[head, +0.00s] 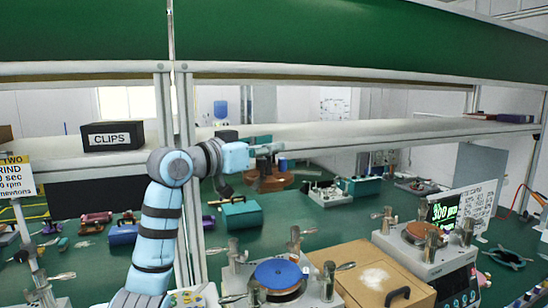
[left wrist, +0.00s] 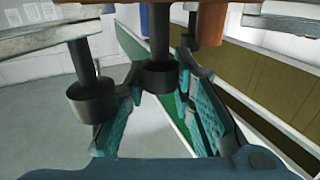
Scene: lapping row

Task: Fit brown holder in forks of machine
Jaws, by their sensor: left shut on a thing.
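My left gripper (head: 268,150) is at the back of the bench, pointing right, above a round brown thing (head: 265,182) with metal posts, which I take for the brown holder. In the left wrist view my left gripper (left wrist: 180,105) is shut around a dark stem with a thick end (left wrist: 158,78). An orange-brown part (left wrist: 208,22) is beyond the fingers. I cannot tell whether the holder touches any fork. A machine with a blue disc (head: 278,273) is in front; another with a brown disc (head: 420,233) is right. My right gripper is not in view.
A wooden box (head: 355,262) with pale powder lies between the front machines. A teal box (head: 241,214) stands on the green bench. A shelf (head: 330,135) with a black CLIPS box (head: 111,136) runs behind the arm. Upright posts stand close behind it.

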